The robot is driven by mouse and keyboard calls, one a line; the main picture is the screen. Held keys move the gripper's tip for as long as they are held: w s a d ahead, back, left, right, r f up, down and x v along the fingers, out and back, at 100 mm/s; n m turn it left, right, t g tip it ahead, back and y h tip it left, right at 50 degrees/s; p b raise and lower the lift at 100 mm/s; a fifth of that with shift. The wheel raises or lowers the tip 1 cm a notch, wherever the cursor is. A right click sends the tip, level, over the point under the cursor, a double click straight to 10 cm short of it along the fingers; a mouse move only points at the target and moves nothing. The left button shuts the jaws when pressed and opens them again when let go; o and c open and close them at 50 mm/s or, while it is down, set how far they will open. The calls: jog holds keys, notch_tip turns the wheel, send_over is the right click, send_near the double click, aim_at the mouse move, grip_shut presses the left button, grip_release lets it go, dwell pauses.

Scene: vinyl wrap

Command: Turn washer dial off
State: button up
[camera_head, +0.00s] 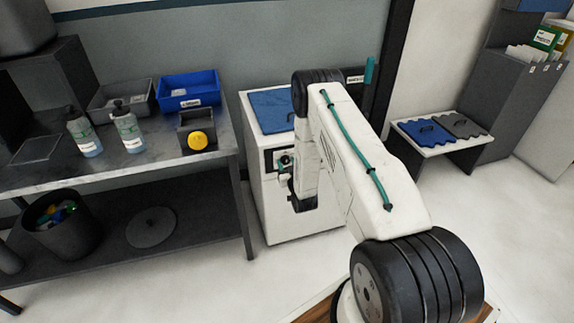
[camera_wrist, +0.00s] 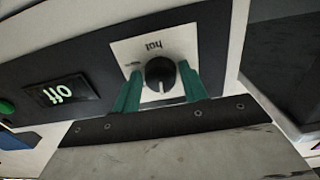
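The washer (camera_head: 262,208) is a white box with a dark control strip on its front in the head view. Its black dial (camera_wrist: 160,73) sits on a white plate in the wrist view. The plate bears an upside-down label that looks like "hot". The fingers stand apart; whether either touches the dial is unclear. In the head view my arm hides part of the washer front.
A blue mat (camera_head: 271,108) lies on the washer top. A grey workbench (camera_head: 110,168) with bottles and bins stands to the left. A low table (camera_head: 434,150) and shelving are at the right. A green button (camera_wrist: 6,106) is beside the display. Open floor lies in front.

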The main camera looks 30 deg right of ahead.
jog(key=c, duration=0.5)
jog(key=shift+n, duration=0.8)
jog(key=o, duration=1)
jog(key=v, duration=0.7)
jog(key=shift+s+a, duration=0.1)
jog(key=shift+s, duration=0.3)
